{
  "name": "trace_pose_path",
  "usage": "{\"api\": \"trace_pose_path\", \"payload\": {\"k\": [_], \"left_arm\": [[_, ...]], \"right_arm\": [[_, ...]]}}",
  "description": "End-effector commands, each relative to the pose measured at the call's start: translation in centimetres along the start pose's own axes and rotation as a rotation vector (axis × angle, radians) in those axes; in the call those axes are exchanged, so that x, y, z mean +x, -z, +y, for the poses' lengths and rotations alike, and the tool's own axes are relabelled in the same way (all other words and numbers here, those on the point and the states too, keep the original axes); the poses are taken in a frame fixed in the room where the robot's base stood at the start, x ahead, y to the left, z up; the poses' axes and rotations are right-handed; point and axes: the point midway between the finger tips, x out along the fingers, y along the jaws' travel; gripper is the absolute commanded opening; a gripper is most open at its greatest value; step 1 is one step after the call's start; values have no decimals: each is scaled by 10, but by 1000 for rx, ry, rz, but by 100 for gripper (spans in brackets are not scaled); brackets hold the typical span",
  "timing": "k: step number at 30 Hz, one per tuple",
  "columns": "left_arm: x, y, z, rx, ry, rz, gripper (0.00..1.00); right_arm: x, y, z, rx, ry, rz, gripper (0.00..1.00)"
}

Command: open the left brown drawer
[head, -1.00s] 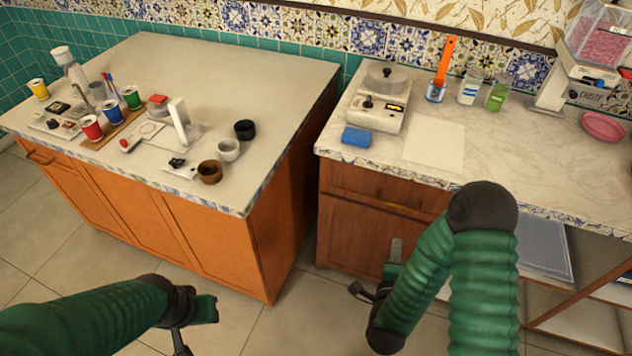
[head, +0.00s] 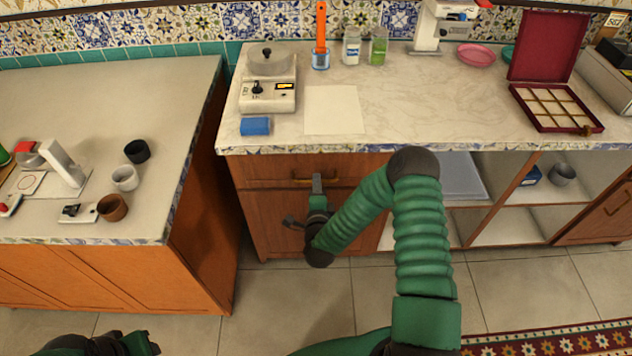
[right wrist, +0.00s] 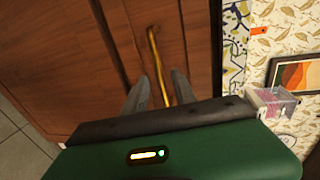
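The brown drawer (head: 270,168) is at the top of the cabinet under the marble counter and looks shut. Its gold bar handle (head: 330,180) is partly hidden behind my right gripper. My right gripper (head: 304,203) is in front of the cabinet, close to the handle. In the right wrist view its two fingers (right wrist: 160,92) are apart, with the gold handle (right wrist: 153,55) showing between them; I cannot tell whether they touch it. My left gripper (head: 138,344) is low at the bottom left edge, away from the cabinet; its jaws are not clear.
An orange-brown island (head: 200,235) with cups stands to the left, with a gap before the cabinet. Open shelves (head: 515,190) are to the right.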

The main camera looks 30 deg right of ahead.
Motion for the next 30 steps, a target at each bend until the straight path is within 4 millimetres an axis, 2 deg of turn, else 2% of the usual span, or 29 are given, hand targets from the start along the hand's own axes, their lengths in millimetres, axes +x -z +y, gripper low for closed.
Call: {"api": "trace_pose_path", "payload": {"k": [3, 6, 14, 21, 30], "left_arm": [[3, -1, 0, 0, 0, 0, 36], [4, -1, 0, 0, 0, 0, 36], [3, -1, 0, 0, 0, 0, 36], [3, -1, 0, 0, 0, 0, 36], [4, -1, 0, 0, 0, 0, 36]], "right_arm": [[18, 0, 1, 0, 1, 1, 32], [26, 0, 0, 0, 0, 0, 32], [28, 0, 0, 0, -1, -1, 32], [27, 0, 0, 0, -1, -1, 1], [27, 0, 1, 0, -3, -1, 0]]}}
